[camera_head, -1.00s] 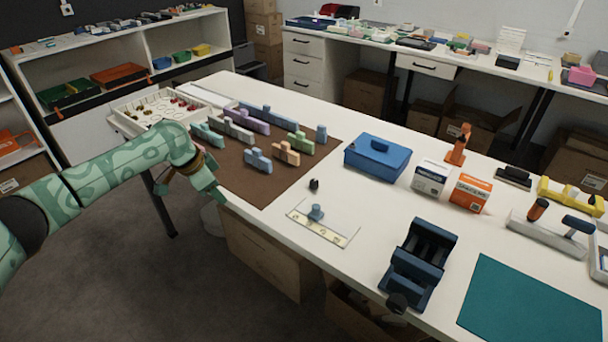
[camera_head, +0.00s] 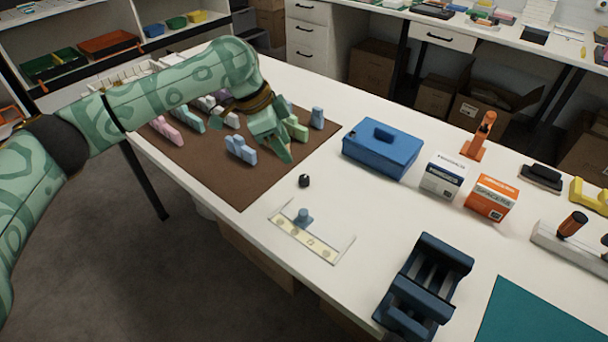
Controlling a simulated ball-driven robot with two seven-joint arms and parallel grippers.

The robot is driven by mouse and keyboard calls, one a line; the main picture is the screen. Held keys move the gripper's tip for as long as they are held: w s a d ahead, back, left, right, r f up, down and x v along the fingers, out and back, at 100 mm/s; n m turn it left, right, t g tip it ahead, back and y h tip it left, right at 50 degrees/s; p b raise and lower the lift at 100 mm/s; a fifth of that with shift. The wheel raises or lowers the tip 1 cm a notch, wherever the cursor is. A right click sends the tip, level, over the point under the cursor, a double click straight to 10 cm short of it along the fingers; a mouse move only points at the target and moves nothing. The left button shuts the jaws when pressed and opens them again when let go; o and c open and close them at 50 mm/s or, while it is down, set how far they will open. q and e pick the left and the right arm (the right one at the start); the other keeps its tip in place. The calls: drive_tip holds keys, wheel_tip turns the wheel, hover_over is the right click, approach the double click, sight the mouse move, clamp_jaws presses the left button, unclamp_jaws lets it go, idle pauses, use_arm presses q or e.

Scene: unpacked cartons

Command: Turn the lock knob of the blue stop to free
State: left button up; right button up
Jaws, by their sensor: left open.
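A small blue stop (camera_head: 303,217) stands on a pale marked strip (camera_head: 303,238) with thin raised side edges, near the table's front edge. A small black knob (camera_head: 304,181) with a light mark sits just behind the strip, apart from the blue stop. I cannot read its setting. My left gripper (camera_head: 284,152) is open and points down above the right part of the brown mat, up and left of the black knob. It touches neither the knob nor the stop. My right gripper is not in view.
Pastel blocks (camera_head: 241,149) stand on the brown mat (camera_head: 235,187) under my left arm. A blue lidded box (camera_head: 381,152) is right of the knob. A dark blue holder (camera_head: 424,285) stands at the front right. The white table (camera_head: 350,212) is clear around the strip.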

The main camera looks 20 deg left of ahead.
sight(304, 177)
use_arm(q)
drive_tip(key=b+x, duration=0.4)
drive_tip(key=x, duration=0.5)
drive_tip(key=shift+f, duration=0.4)
drive_tip(key=shift+w+d+f, duration=0.1)
drive_tip(key=shift+w+f, duration=0.05)
drive_tip(key=shift+f, duration=0.1)
drive_tip(key=shift+b, duration=0.3)
drive_tip(key=shift+d, duration=0.1)
drive_tip(key=c, duration=1)
